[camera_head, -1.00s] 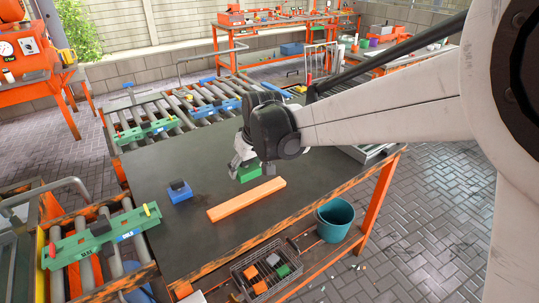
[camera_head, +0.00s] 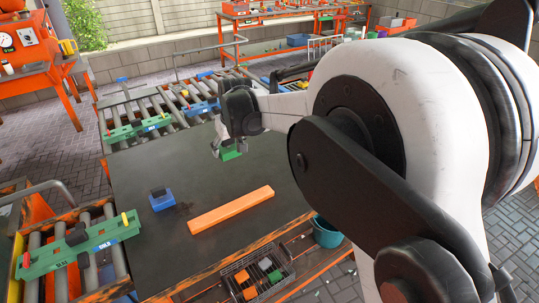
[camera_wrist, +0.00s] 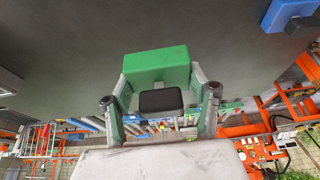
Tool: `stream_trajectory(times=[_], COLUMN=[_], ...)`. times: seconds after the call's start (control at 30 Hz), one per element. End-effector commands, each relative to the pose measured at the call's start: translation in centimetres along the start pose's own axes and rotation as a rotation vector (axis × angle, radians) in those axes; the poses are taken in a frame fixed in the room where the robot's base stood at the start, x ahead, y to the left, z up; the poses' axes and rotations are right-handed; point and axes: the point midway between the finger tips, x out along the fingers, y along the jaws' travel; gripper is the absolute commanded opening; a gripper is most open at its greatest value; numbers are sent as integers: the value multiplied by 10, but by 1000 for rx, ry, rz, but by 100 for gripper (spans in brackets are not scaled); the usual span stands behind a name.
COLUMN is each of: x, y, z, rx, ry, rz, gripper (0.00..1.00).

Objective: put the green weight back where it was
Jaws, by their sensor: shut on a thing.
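The green weight (camera_head: 230,153) is a green block with a black knob. It also shows in the wrist view (camera_wrist: 157,66), with its black knob (camera_wrist: 160,101) between my fingers. My gripper (camera_head: 226,142) is shut on the weight near the far edge of the dark table. In the head view I cannot tell whether the weight touches the table top. My arm covers the right part of the head view.
A blue weight (camera_head: 162,201) and an orange bar (camera_head: 231,209) are on the dark table (camera_head: 150,253). Roller conveyors with green fixtures (camera_head: 80,247) lie left and behind. A wire basket (camera_head: 258,277) with several blocks and a teal bucket (camera_head: 327,233) are below the front edge.

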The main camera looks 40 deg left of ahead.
Motion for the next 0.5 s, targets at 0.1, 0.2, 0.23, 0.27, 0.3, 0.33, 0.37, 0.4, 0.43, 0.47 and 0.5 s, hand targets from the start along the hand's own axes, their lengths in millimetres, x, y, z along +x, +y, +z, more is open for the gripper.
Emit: stream_trajectory(times=[0.1,0.2,0.23,0.27,0.3,0.33,0.37,0.4,0.43,0.47,0.5], x=[8,18,21,24,28,31,34,38,41,44,48], y=[10,27,32,37,43,48,54,60,65,70,76], z=[-1,0,1,2,2,3,3,4,5,5,6], rx=[0,0,1,2,1,1,1,2,1,1,0], ry=[1,1,1,1,1,1,1,1,0,0,0], rz=[0,0,0,0,0,0,0,0,0,0,0], gripper=[0,0,0,0,0,0,0,0,0,0,0])
